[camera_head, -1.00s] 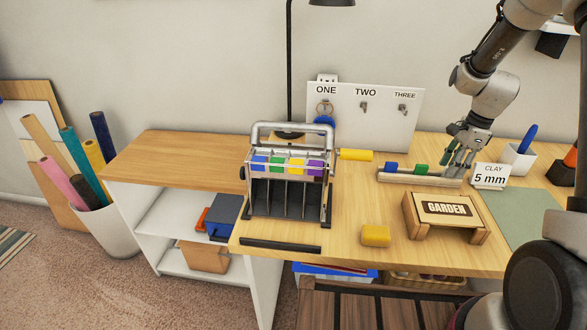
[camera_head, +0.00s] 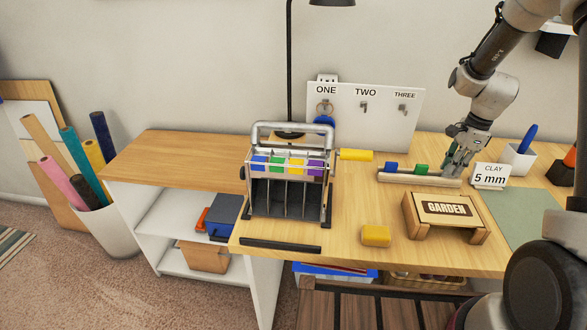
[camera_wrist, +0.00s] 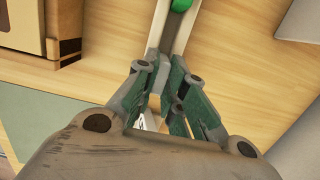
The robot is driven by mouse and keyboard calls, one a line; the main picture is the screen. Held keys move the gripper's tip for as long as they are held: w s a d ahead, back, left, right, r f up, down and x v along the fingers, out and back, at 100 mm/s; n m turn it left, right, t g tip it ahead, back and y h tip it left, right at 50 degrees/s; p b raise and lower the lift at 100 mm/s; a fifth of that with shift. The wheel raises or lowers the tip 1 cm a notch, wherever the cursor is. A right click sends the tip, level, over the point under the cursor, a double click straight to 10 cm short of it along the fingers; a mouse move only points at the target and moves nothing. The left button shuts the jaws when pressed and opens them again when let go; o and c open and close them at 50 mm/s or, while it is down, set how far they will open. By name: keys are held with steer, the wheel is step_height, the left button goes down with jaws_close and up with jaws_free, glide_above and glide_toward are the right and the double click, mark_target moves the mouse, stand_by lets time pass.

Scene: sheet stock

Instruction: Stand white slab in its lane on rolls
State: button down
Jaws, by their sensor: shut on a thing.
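My gripper (camera_head: 455,172) is at the right end of a low wooden rack (camera_head: 408,179), which holds a blue and a green piece. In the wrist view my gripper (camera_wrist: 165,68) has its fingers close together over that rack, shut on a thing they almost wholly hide. No white slab shows clearly elsewhere, so I take this to be the white slab. The metal stand (camera_head: 330,205) at the centre of the table has several dark-walled lanes, with blue, green, yellow and purple rolls across their tops and a yellow handle at its right.
The GARDEN box (camera_head: 475,232) stands in front of the rack, and a yellow block (camera_head: 376,236) lies left of it. A hook board (camera_head: 385,125) and lamp stand behind. A black bar (camera_head: 280,246) lies in front of the stand.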

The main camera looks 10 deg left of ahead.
steer(key=shift+r, duration=3.5)
